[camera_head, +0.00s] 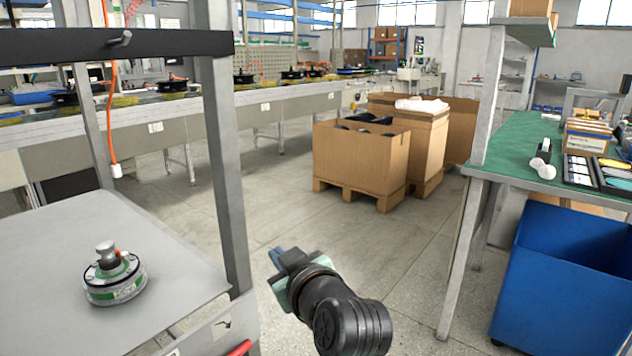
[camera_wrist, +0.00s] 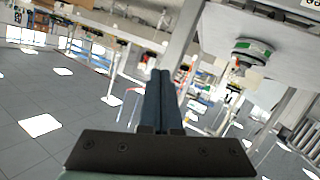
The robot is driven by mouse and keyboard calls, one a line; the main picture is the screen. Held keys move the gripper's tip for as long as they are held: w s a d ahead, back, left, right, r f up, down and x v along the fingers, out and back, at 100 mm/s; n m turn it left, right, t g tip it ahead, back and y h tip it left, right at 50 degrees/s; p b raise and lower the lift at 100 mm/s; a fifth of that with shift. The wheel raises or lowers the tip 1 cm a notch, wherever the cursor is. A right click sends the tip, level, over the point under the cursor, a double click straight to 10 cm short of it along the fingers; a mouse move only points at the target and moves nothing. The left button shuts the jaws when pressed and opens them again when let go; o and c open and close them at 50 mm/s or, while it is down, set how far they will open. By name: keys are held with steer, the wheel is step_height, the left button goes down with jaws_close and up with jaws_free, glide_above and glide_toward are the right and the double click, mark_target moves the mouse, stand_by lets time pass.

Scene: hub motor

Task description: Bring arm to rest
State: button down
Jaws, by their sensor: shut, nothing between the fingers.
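My gripper (camera_head: 277,256) is in the lower middle of the head view, in front of the grey post and over the open floor. In the wrist view the two blue fingers of my gripper (camera_wrist: 158,88) lie side by side, shut and empty. A hub motor (camera_head: 115,277), round and silver with a green band and a knob on top, sits on the grey table (camera_head: 60,240) at the left, apart from my gripper. The hub motor also shows in the wrist view (camera_wrist: 252,50), at the upper right.
A grey post (camera_head: 224,170) stands between the table and my gripper. A blue bin (camera_head: 570,280) is at the right, under a green-topped bench (camera_head: 520,140). Cardboard boxes (camera_head: 360,160) on pallets stand farther back. A long conveyor line (camera_head: 190,125) runs behind. The middle floor is clear.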

steer(key=s+d+r+m+t+h, duration=0.1)
steer(key=s+r+t, duration=0.1)
steer(key=r, duration=0.5)
steer(key=s+d+r+m+t, duration=0.1)
steer(key=s+r+t, duration=0.15)
steer(key=r, duration=0.35)
steer(key=s+d+r+m+t+h, duration=0.25)
steer(key=s+r+t, duration=0.25)
steer(key=s+r, duration=0.5)
steer(key=s+d+r+m+t+h, duration=0.25)
steer(key=s+r+m+t, duration=0.2)
steer(key=s+r, duration=0.55)
step_height(320, 180, up, 36)
steer(key=w+p, duration=0.1)
steer(key=p, duration=3.5)
steer(key=shift+a+r+n, duration=0.15)
steer(key=shift+a+n, duration=0.15)
steer(key=shift+a, duration=0.15)
